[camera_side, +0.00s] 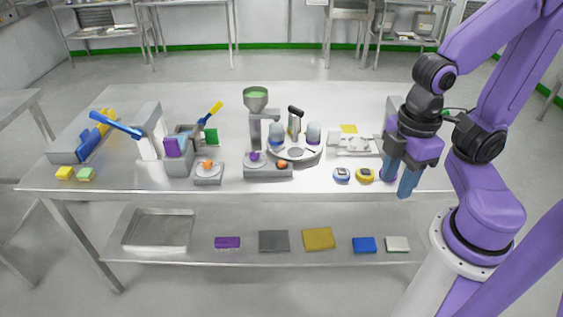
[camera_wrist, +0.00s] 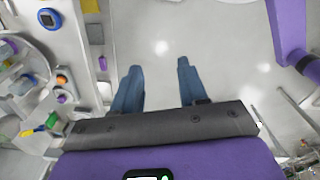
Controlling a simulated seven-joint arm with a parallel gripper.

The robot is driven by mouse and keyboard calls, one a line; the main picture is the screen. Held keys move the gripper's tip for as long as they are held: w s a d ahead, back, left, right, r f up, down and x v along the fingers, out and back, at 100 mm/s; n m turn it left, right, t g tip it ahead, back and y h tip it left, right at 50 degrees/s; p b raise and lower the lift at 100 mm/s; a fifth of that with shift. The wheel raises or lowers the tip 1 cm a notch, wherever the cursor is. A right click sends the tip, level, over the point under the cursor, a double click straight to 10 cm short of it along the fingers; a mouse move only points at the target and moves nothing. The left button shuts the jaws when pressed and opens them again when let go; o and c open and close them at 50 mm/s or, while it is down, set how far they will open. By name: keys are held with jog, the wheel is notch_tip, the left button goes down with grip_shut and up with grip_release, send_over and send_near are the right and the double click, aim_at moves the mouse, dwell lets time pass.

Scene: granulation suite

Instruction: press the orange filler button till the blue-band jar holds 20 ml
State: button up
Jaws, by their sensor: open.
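A grey stand with a green-filled funnel (camera_side: 256,97) stands mid-table. Its low base carries a purple knob (camera_side: 254,156) and an orange button (camera_side: 282,164); the orange button also shows at the left of the wrist view (camera_wrist: 62,78). A second orange button (camera_side: 207,164) sits on a separate grey base to the left. Two rounded greyish jars stand on a round plate; the left jar (camera_side: 276,141) shows blue low down. Its fill level cannot be read. My gripper (camera_side: 397,187) is open and empty at the table's front right, well right of the buttons; its blue fingers are apart in the wrist view (camera_wrist: 159,66).
Small round blue (camera_side: 341,174) and yellow (camera_side: 365,176) devices lie between my gripper and the funnel base. A white stand (camera_side: 355,143) with a yellow pad is behind them. A press with a blue lever (camera_side: 116,125) and a yellow-handled tool (camera_side: 214,111) stand further left.

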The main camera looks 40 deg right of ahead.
grip_shut()
dwell(1.9)
